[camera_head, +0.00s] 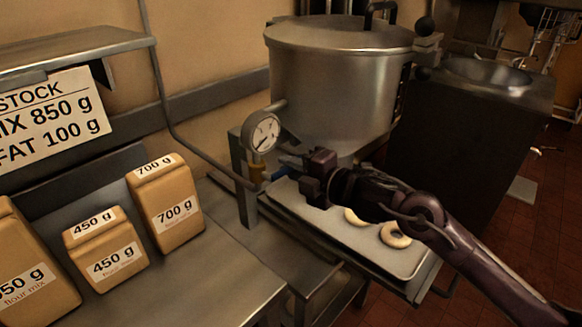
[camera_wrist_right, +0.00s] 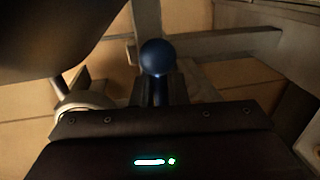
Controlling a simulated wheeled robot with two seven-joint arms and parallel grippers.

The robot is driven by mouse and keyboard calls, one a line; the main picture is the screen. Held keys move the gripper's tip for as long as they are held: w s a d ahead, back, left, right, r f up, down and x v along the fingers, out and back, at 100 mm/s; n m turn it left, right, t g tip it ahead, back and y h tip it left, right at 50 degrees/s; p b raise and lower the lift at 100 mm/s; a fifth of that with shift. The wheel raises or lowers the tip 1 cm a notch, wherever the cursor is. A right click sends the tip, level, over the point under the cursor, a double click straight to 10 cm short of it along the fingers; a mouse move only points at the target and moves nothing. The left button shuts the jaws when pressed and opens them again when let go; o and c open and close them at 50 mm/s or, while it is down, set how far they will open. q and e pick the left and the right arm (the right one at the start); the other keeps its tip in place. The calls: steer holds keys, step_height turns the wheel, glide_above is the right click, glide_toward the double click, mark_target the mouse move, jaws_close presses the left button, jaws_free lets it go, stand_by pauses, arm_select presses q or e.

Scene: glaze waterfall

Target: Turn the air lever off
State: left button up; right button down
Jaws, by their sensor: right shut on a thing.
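The air lever shows as a small blue piece (camera_head: 278,173) beside a brass fitting under the pressure gauge (camera_head: 262,132). In the right wrist view its round blue knob (camera_wrist_right: 157,57) stands just beyond my gripper's dark body. My right gripper (camera_head: 291,164) reaches in from the right and is shut on the air lever. The gripper hides part of the lever, so its exact angle is hard to tell. My left gripper is not in view.
A big steel pot (camera_head: 335,85) stands right above and behind my right gripper. A tray (camera_head: 330,222) with ring doughnuts (camera_head: 395,235) lies below my right arm. Flour-mix bags (camera_head: 165,203) stand on the left counter. A sink (camera_head: 487,75) is at the back right.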

steer(key=c, duration=1.5)
jaws_free()
arm_select(q)
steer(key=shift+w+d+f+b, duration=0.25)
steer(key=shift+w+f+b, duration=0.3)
steer(key=shift+b, duration=0.1)
arm_select(e)
steer(key=shift+v, duration=3.9)
